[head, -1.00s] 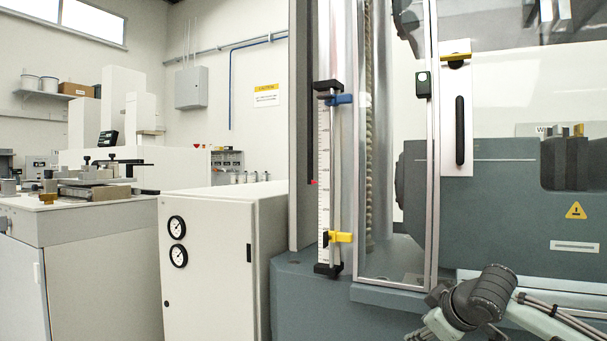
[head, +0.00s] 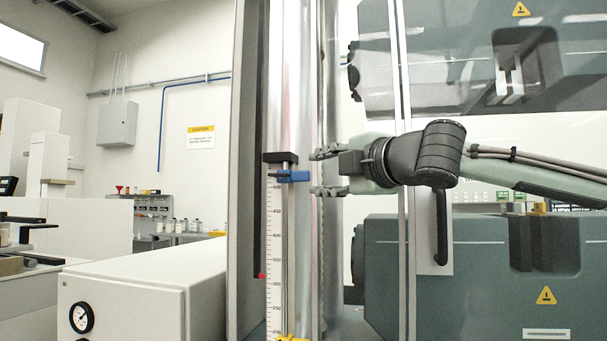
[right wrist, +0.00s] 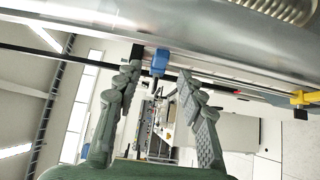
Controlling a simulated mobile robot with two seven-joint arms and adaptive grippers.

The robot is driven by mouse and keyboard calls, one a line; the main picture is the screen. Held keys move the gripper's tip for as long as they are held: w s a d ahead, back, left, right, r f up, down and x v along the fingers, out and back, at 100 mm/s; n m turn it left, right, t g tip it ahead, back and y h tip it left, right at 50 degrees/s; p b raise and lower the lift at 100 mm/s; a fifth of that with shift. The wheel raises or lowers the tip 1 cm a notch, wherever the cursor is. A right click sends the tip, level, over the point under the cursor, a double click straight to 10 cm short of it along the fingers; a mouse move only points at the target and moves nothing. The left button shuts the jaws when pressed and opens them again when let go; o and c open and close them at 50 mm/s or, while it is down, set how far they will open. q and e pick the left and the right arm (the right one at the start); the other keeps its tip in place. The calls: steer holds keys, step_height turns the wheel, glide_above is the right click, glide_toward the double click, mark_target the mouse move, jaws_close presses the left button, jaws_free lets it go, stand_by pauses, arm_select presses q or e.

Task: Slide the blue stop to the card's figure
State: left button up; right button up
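The blue stop (head: 295,176) sits on the rail beside the white scale (head: 274,235), just below the black top end block (head: 280,157). My right gripper (head: 318,172) is open, its fingers level with the blue stop and just right of it. In the right wrist view, the blue stop (right wrist: 159,62) shows between the two spread fingertips (right wrist: 160,74), with a gap on each side. A yellow stop (head: 292,338) is low on the same rail, cut by the frame's bottom edge. I cannot make out a card with a figure. My left gripper is out of view.
A red marker (head: 262,276) is at the scale's left edge. A clear door with a metal frame (head: 403,240) and black handle (head: 440,228) stands right of the rail, behind my right arm. A white cabinet (head: 150,285) stands at lower left.

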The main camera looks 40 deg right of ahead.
mark_target(303, 176)
steer(key=shift+w+d, duration=0.2)
steer(key=shift+w, duration=2.55)
jaws_close()
